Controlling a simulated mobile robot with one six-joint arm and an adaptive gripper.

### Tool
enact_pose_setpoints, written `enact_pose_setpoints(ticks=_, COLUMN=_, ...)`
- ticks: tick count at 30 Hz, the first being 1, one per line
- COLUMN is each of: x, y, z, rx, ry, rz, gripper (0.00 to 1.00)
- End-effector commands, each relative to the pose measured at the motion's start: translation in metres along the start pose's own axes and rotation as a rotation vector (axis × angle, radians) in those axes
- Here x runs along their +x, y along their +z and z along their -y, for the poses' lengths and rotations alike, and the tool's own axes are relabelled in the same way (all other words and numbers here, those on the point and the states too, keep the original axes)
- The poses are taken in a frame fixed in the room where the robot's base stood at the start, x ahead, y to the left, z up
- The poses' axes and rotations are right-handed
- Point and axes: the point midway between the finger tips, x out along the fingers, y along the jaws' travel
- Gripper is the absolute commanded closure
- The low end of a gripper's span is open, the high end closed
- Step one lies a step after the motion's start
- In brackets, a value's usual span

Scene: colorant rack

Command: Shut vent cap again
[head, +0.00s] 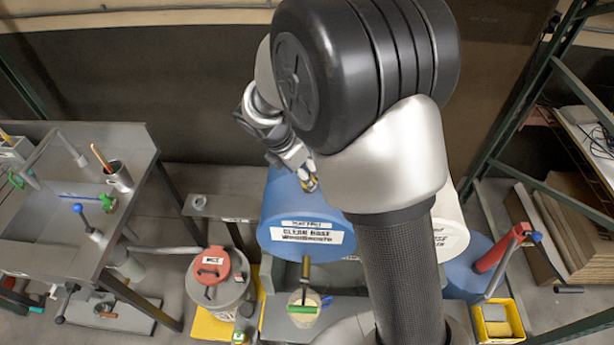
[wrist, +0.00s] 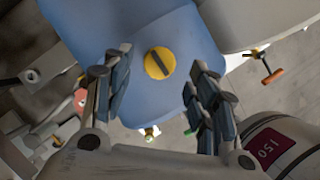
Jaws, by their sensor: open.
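The vent cap looks like the round yellow disc (wrist: 160,63) with a dark bar slanting across it, on the blue drum (wrist: 120,22) in the wrist view. I cannot tell whether it is open or shut. In the head view the blue drum (head: 290,215) lies on its side, with a "CLEAR BASE" label on its front. My gripper (wrist: 161,72) is open, with one finger on each side of the yellow cap in the picture and nothing between them. In the head view my gripper (head: 302,170) is over the drum's top, and my arm hides part of it.
A white drum (head: 450,230) lies to the right of the blue one. Below stand a grey container with a red lid (head: 212,265) and a small pot with a green handle (head: 303,306). A grey workbench (head: 60,195) is at left, a shelf rack (head: 555,95) at right.

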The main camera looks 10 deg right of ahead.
Motion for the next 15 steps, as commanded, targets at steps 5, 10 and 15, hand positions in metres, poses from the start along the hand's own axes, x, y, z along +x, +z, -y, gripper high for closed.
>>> enact_pose_setpoints(ticks=5, x=0.025, y=0.000, z=0.001, rx=0.001, ry=-0.002, rz=0.000, gripper=0.47)
enact_pose_setpoints(ticks=10, x=0.033, y=0.000, z=0.000, rx=0.001, ry=0.000, rz=-0.001, gripper=0.47)
enact_pose_setpoints(ticks=15, x=0.034, y=0.000, z=0.000, rx=0.001, ry=0.001, rz=0.000, gripper=0.47)
